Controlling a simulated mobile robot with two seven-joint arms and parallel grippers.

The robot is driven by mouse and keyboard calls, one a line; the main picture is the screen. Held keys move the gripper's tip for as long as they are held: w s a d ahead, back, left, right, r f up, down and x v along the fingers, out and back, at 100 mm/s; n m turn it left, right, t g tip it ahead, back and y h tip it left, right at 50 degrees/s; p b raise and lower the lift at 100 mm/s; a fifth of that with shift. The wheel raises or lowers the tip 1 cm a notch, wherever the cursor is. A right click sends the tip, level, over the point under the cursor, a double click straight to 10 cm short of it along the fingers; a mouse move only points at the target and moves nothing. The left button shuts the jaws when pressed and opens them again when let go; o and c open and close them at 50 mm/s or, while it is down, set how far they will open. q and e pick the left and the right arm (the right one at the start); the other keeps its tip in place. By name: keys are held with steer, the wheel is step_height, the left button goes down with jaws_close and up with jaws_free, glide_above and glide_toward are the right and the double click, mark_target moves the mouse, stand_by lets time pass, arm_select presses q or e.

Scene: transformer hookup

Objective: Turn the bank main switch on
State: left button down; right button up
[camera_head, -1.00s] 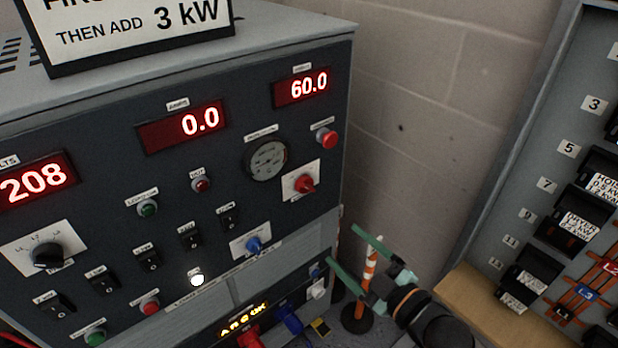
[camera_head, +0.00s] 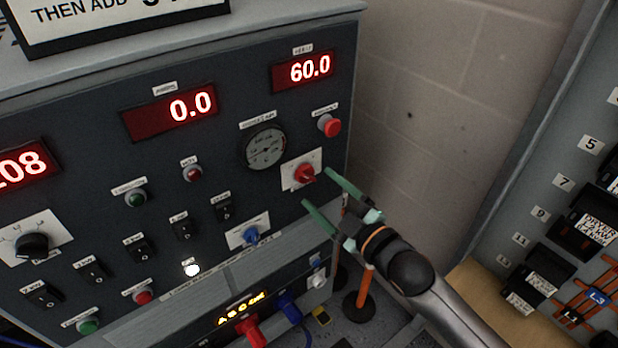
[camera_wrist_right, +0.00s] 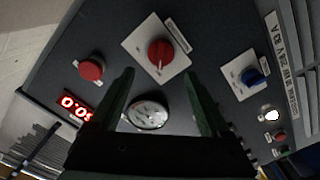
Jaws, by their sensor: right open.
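A red rotary switch (camera_head: 304,174) on a white plate sits at the right of the dark panel (camera_head: 75,135); I cannot read its label. In the right wrist view the red switch (camera_wrist_right: 160,52) is beyond the fingertips, between their lines. My right gripper (camera_head: 317,188) is open and empty, its green fingers pointing at the panel just below and right of the red switch, apart from it. A blue rotary switch (camera_head: 250,236) on a white plate sits lower left. My left gripper is not in view.
A red push button (camera_head: 329,125) is above the red switch, and a round gauge (camera_head: 265,148) is to its left. A breaker panel (camera_head: 560,200) stands at the right. An orange post (camera_head: 364,288) on a black base stands behind my right arm.

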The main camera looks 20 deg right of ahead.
mark_target(307, 177)
steer(key=shift+x, duration=2.5)
steer(key=shift+c, duration=0.2)
steer(key=shift+c, duration=1.4)
jaws_close()
